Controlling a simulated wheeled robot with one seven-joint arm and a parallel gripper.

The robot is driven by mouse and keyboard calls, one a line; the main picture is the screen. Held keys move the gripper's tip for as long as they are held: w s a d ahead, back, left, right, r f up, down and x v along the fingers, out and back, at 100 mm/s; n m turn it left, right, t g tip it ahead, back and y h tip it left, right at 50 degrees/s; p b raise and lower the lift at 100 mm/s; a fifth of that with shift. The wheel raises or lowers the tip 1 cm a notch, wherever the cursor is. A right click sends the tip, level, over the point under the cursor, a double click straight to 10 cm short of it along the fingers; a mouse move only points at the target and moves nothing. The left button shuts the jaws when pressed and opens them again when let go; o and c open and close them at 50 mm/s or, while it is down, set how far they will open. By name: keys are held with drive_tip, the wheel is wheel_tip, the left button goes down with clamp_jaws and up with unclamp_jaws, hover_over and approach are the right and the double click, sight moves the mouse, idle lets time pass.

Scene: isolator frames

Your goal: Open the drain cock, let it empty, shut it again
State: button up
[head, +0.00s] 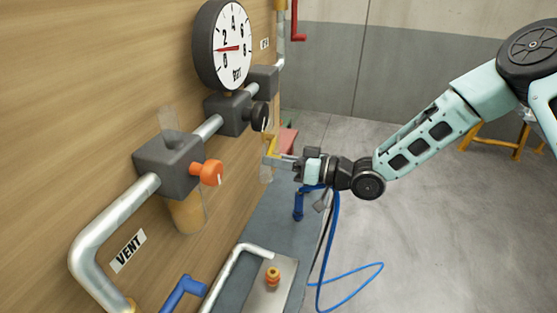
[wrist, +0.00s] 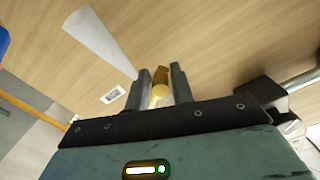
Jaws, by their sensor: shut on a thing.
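My gripper (head: 273,160) is at the wall beyond the pipe run, its jaws pointing left. In the wrist view its fingers (wrist: 159,78) stand on either side of a small brass-yellow lever (wrist: 161,76) with a pale rounded end, and are shut on it. In the head view a yellow part (head: 271,146) shows just above the jaws. No readable label tells whether this is the drain cock. A translucent piece (head: 266,173) shows partly behind the jaws. I cannot see any flow or a liquid level there.
A pipe with dark blocks carries a round gauge (head: 223,46), an orange knob (head: 207,173) and a black knob (head: 260,116). A grey bench (head: 262,218) and blue hose (head: 335,245) lie below.

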drive_tip(key=r+m, duration=0.1)
drive_tip(key=r+m+p, duration=0.1)
drive_tip(key=m, duration=0.1)
drive_tip(key=shift+s+a, duration=0.15)
drive_tip(key=shift+s, duration=0.2)
drive_tip(key=shift+r+m+p, duration=0.35)
drive_tip(key=shift+m, duration=0.55)
drive_tip(key=shift+r+m+p, duration=0.3)
drive_tip(key=shift+r+m, duration=0.05)
drive_tip(key=shift+m, duration=0.55)
drive_tip(key=o, duration=0.8)
drive_tip(key=shift+f, duration=0.1)
drive_tip(key=shift+s, duration=0.1)
drive_tip(key=shift+d+f, duration=0.1)
drive_tip(key=shift+d, duration=0.3)
drive_tip(key=b+v, duration=0.4)
drive_tip(key=v, duration=1.2)
drive_tip(key=shift+s+d, duration=0.15)
drive_tip(key=shift+d, duration=0.2)
